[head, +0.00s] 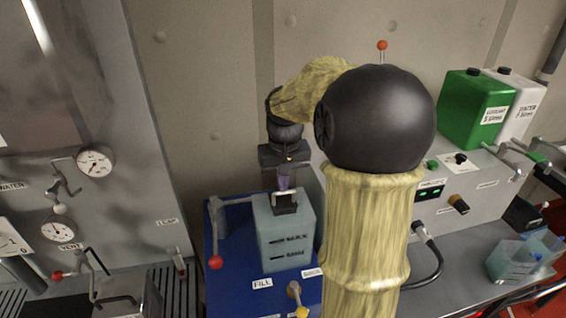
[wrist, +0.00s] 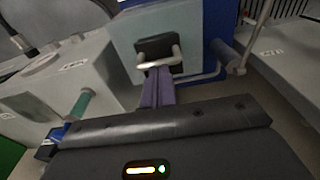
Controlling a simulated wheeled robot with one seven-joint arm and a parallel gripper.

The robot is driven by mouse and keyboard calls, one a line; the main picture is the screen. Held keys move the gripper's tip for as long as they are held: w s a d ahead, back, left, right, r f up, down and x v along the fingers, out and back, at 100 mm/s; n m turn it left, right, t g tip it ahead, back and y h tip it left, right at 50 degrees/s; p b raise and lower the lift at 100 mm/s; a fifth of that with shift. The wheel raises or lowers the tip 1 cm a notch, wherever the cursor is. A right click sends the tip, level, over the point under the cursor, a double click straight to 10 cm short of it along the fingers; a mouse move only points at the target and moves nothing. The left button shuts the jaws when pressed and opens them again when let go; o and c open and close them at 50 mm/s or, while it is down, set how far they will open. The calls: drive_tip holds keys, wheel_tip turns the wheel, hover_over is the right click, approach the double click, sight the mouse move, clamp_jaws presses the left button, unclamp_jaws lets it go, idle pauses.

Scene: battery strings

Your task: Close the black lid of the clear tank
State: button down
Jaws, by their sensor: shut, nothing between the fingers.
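The clear tank (head: 284,238) is a translucent pale blue box with level marks on its front, standing on a blue base. Its small black lid (head: 286,205) shows at the tank's top, with a pale bar handle at it. I cannot tell whether the lid lies fully flat. My gripper (head: 284,186) points down just above the lid. In the wrist view the purple fingers (wrist: 155,76) are together, their tips beside the black lid (wrist: 153,46) and the pale handle. Whether they touch it is unclear. The tank also shows in the wrist view (wrist: 193,22).
A red-knobbed lever (head: 215,262) stands left of the tank. A grey control box with green lights (head: 430,190) and a green canister (head: 472,108) are to the right. Gauges (head: 95,161) sit on the left panel. My arm hides the area right of the tank.

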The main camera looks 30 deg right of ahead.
sight(284, 206)
wheel_tip(284, 206, up, 17)
drive_tip(key=s+b, duration=0.1)
drive_tip(key=shift+s+a+r, duration=0.15)
drive_tip(key=shift+s+a, duration=0.1)
drive_tip(key=shift+s, duration=0.05)
idle(0.5)
drive_tip(key=shift+w, duration=0.1)
